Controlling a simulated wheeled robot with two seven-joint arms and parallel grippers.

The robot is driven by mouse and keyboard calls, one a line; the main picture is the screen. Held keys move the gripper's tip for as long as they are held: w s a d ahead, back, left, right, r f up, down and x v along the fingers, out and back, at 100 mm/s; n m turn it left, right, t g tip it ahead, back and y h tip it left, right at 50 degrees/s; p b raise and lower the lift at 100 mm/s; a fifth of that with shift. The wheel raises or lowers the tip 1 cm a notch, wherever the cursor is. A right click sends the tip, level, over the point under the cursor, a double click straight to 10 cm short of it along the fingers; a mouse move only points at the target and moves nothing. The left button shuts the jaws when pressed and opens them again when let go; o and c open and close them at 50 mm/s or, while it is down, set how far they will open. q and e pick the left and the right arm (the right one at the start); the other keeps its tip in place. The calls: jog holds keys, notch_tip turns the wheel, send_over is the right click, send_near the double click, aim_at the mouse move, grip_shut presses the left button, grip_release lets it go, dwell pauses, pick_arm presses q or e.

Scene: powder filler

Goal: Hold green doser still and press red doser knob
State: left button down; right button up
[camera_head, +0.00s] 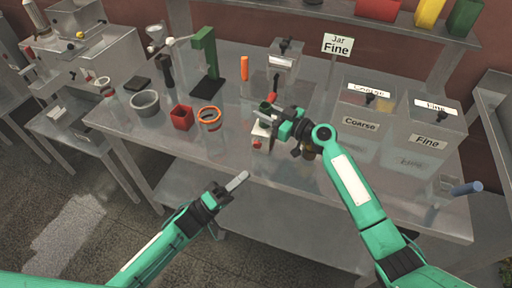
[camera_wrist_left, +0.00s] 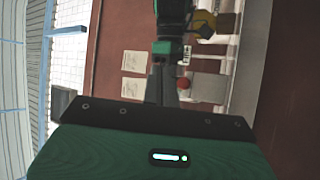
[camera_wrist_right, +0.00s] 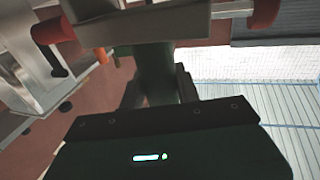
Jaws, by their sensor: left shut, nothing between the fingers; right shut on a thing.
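The green doser (camera_wrist_right: 153,70) is between the fingers of my right gripper (camera_wrist_right: 158,88), which is shut on it. In the head view my right gripper (camera_head: 272,112) hides much of the doser. Just below it at the table's front edge stands a white dosing unit (camera_head: 261,132) with a red knob (camera_head: 256,143) facing forward. My left gripper (camera_head: 237,181) is shut and empty, in front of and below the table edge, apart from the knob.
A red cup (camera_head: 181,117), an orange-rimmed ring (camera_head: 209,118) and a grey bowl (camera_head: 145,102) stand left on the table. A green stand (camera_head: 206,62) is behind them. Coarse (camera_head: 361,125) and Fine (camera_head: 428,142) bins stand right.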

aim_at(257, 145)
pick_arm(q)
jog(key=shift+w+d, duration=0.3)
jog(key=shift+w, duration=0.85)
jog(key=shift+w+d, duration=0.3)
jog(key=shift+w, duration=0.8)
jog(key=shift+w+d, duration=0.3)
jog(key=shift+w, duration=0.85)
jog(key=shift+w, duration=0.15)
jog(key=shift+w+d, duration=0.1)
jog(key=shift+w, duration=0.15)
